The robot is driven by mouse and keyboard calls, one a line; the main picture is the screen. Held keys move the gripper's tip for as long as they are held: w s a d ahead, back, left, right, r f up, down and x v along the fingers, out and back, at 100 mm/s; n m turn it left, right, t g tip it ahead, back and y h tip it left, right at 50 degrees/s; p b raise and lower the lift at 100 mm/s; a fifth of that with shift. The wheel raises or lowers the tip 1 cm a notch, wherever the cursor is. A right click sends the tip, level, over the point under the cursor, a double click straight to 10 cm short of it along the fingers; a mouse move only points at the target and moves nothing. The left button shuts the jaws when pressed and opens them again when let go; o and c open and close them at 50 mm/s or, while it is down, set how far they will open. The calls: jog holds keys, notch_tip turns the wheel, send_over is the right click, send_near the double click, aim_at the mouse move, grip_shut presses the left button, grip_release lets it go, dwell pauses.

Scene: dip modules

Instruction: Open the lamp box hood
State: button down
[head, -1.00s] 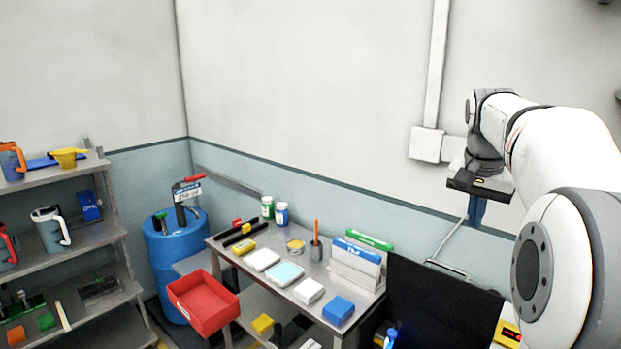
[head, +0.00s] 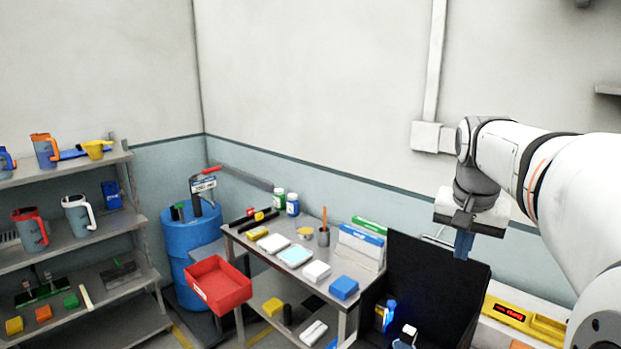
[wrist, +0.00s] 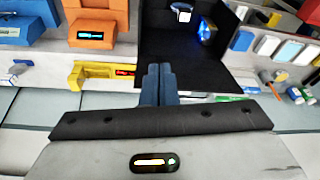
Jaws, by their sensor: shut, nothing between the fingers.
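The lamp box (head: 413,255) is a black box with upright dark panels at the lower right of the head view. A blue glow and small pale and blue items show inside it. It is also at the top middle of the wrist view (wrist: 165,40). I cannot tell which panel is the hood. A thin grey handle (head: 436,240) shows just behind the top edge of the back panel, partly hidden. My gripper (head: 463,246) has blue fingers pressed together, empty, pointing down by that panel's top edge. In the wrist view my gripper (wrist: 160,68) overlaps the box's edge; contact cannot be told.
A steel table (head: 262,240) with small boxes, bottles and a pencil cup stands left of the lamp box. A red bin (head: 220,288) is at its left end. A yellow device (head: 525,318) lies on the right. Shelves stand far left; a wall is behind.

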jog(key=s+a+f+n+b, duration=0.1)
jog(key=s+a+f+n, duration=0.2)
jog(key=s+a+f, duration=0.3)
jog(key=s+a+f+n+t+y+b, duration=0.1)
jog(key=s+a+f+n+b, duration=0.1)
jog(key=s+a+f, duration=0.4)
jog(key=s+f+n, duration=0.1)
jog(key=s+f, duration=0.3)
jog(key=f, duration=0.1)
jog(key=shift+s+f+n, duration=0.2)
jog(key=shift+f+n, duration=0.05)
jog(key=shift+n, duration=0.05)
